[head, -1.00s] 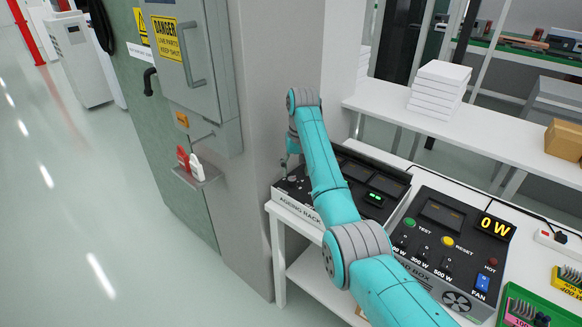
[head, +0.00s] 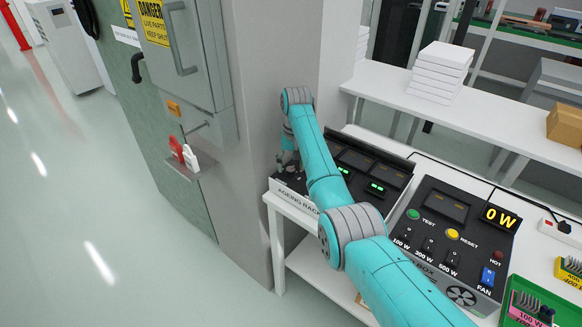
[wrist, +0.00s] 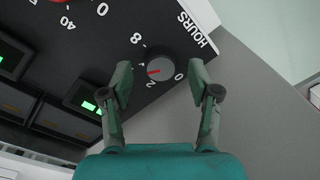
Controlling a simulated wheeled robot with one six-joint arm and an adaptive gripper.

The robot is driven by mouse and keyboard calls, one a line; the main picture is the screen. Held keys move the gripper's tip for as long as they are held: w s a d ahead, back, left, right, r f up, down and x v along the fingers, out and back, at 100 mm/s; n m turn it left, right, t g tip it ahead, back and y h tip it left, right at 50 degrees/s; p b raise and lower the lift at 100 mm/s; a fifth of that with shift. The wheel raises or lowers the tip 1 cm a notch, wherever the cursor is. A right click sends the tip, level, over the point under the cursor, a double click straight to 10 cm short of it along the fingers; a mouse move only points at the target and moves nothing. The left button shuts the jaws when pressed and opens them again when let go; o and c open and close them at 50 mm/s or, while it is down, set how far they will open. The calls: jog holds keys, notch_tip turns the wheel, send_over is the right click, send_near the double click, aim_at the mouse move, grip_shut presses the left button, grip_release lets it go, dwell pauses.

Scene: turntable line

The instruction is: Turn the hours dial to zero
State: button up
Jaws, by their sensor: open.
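The hours dial (wrist: 163,66) is a dark round knob with a red mark, on the black panel of the ageing rack, in the wrist view. The red mark is on the knob's left side, close to the printed 2. The 0 is printed below right of the knob. My gripper (wrist: 160,70) is open, with one finger on each side of the dial; I cannot tell whether they touch it. In the head view my gripper (head: 287,162) is over the left end of the ageing rack (head: 298,196), and my arm hides part of the panel.
Another red dial (wrist: 87,8) with a 40 mark is at the top of the wrist view. A load box (head: 452,228) with switches and a 0 W display stands right of the rack.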

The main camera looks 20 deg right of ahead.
jog(key=shift+f, duration=0.55)
jog(key=c, duration=1.2)
jog(key=shift+o, duration=0.2)
